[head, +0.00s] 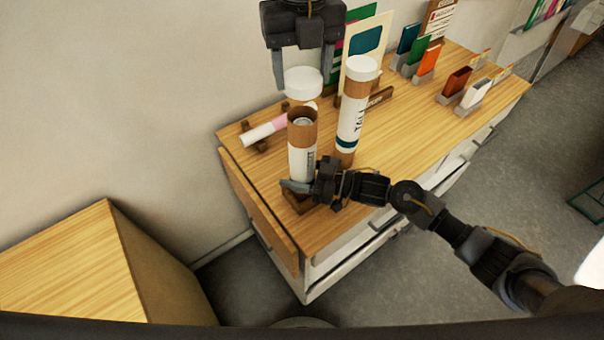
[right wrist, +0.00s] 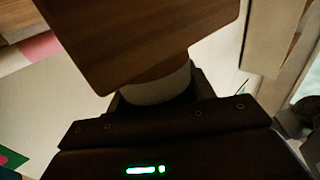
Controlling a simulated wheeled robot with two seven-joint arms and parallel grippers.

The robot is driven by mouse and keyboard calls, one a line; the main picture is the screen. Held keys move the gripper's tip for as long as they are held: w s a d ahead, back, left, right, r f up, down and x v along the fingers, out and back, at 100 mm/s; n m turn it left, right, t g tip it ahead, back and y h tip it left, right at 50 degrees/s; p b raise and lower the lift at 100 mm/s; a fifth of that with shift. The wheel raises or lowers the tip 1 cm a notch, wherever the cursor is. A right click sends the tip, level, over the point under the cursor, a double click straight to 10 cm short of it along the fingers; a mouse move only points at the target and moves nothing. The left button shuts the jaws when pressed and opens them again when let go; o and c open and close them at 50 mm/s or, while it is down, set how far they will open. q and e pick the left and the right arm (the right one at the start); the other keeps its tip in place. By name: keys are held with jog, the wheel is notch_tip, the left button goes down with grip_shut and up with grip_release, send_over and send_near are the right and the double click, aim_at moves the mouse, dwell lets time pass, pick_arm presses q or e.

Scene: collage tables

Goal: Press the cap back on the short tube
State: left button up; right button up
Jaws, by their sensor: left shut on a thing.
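The short tube (head: 302,163) stands upright near the table's left end, its brown top open. The white cap (head: 304,82) is right above the tube's mouth, apart from it in the picture, with a small visible gap. My left gripper (head: 303,75) points down from above and is shut on the cap. My right gripper (head: 308,184) comes in from the right, low on the tube, with its jaws closed around the tube's lower part. In the right wrist view, the white tube wall (right wrist: 158,90) sits between the dark jaws, beside a wooden block (right wrist: 150,35).
A tall capped tube (head: 350,118) stands close to the right of the short tube. A pink-and-white tube (head: 265,130) lies on a wooden rest behind. Cards and small holders (head: 418,65) fill the back of the wooden table (head: 440,125). Its front right is clear.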

jog(key=c, duration=0.6)
pick_arm(q)
send_over(302, 109)
jog(key=s, duration=0.3)
jog(key=shift+w+f, duration=0.2)
jog(key=shift+f, duration=2.3)
pick_arm(e)
jog(key=shift+c, duration=0.2)
pick_arm(q)
jog(key=shift+f, duration=0.15)
jog(key=shift+f, duration=0.75)
jog(key=shift+f, duration=0.65)
jog(key=o, duration=1)
